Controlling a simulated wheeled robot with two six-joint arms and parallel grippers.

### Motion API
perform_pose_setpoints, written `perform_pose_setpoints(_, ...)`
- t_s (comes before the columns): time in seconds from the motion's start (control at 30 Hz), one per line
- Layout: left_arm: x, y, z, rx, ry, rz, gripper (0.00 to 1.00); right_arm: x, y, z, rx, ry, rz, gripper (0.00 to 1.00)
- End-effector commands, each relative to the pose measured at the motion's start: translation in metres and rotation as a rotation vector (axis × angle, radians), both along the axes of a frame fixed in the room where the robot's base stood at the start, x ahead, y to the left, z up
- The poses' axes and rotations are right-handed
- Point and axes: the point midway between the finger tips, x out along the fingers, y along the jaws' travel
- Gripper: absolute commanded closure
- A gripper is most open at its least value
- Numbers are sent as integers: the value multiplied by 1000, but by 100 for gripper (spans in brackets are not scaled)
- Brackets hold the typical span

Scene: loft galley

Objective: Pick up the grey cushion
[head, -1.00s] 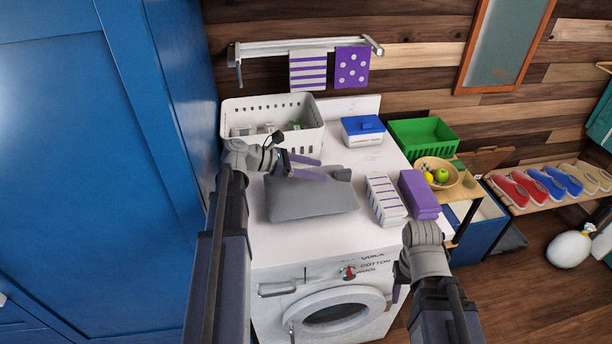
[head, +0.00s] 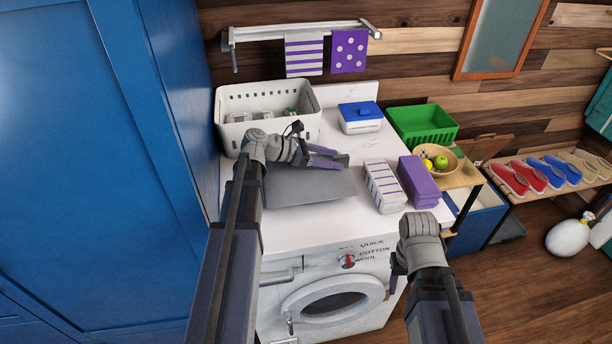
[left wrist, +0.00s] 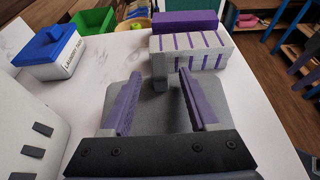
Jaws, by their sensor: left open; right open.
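The grey cushion (head: 308,187) lies flat on the white top of the washing machine. My left gripper (head: 336,158) is over its back right part with jaws open. In the left wrist view the two purple fingers (left wrist: 160,92) are apart, with the cushion (left wrist: 160,122) showing between and below them. I cannot tell whether they touch it. My left wrist hides the cushion's back left corner in the head view. My right gripper (head: 394,284) is low in front of the machine, mostly hidden behind its own wrist, and away from the cushion.
A striped folded towel (head: 384,187) and a purple one (head: 418,182) lie right of the cushion. A white basket (head: 268,95) stands behind it, with a blue-lidded box (head: 360,117) and a green crate (head: 422,125) further right. A tall blue cabinet (head: 90,150) bounds the left.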

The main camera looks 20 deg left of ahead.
Motion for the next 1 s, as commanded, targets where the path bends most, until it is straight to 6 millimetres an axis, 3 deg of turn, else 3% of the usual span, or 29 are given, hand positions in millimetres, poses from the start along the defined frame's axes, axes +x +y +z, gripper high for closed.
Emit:
perform_pose_setpoints(0.1, 6, -10, -6, 0, 0, -2, 40, 0, 0, -6, 0, 0, 0, 50)
perform_pose_setpoints(0.3, 6, -10, -4, 0, 0, 0, 40, 0, 0, -4, 0, 0, 0, 50)
perform_pose_setpoints(0.83, 6, -10, -4, 0, 0, 0, 100, 0, 0, -4, 0, 0, 0, 50)
perform_pose_setpoints(1.0, 6, -10, -4, 0, 0, 0, 100, 0, 0, -4, 0, 0, 0, 50)
